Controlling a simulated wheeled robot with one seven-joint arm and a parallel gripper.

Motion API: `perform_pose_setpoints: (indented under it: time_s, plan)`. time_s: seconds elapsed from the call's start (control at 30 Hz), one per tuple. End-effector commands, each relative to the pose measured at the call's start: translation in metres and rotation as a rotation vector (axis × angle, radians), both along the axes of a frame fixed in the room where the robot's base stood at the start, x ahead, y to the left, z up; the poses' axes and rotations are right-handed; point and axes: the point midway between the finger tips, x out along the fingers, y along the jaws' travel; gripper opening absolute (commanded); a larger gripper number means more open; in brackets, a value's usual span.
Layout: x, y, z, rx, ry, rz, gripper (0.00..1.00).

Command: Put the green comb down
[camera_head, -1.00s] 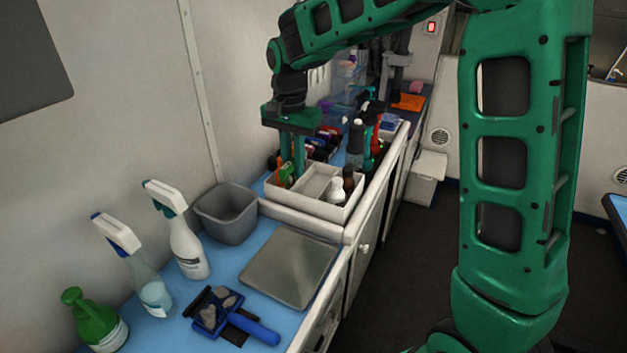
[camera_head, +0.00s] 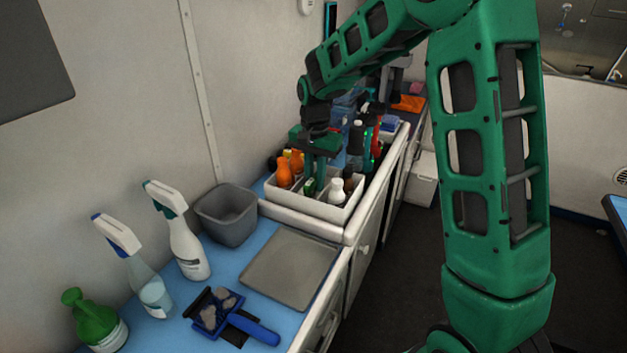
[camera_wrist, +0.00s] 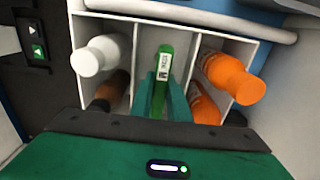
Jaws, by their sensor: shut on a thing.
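My gripper (camera_head: 316,178) points down over the white divided caddy (camera_head: 322,213), its fingers at the middle compartment. It is shut on the green comb (camera_wrist: 162,70), which stands upright between the fingers in the wrist view. A small part of the comb (camera_head: 308,188) shows beside the fingers in the head view. The comb is within the outline of the middle compartment. I cannot tell whether its lower end touches the caddy's floor.
Orange bottles (camera_wrist: 232,78) stand in one side compartment; a white bottle (camera_wrist: 98,54) and a brown bottle (camera_wrist: 112,90) stand in the other. A grey bin (camera_head: 227,214), a flat metal tray (camera_head: 288,268) and spray bottles (camera_head: 186,240) are nearer on the blue counter.

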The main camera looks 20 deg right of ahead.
Motion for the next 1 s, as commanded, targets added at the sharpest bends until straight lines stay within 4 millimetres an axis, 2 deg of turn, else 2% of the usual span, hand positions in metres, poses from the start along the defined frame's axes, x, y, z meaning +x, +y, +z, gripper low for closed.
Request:
perform_pose_setpoints:
  time_s: [0.5, 0.53, 0.6, 1.0]
  plan:
    - [0.0, 0.001, -0.011, -0.001, 0.002, 0.001, 0.0]
    - [0.0, 0.001, -0.011, -0.001, 0.002, 0.001, 0.22]
    - [-0.001, 0.001, -0.012, -0.001, 0.005, 0.001, 0.34]
    - [-0.003, -0.002, -0.009, -0.004, 0.011, -0.005, 0.34]
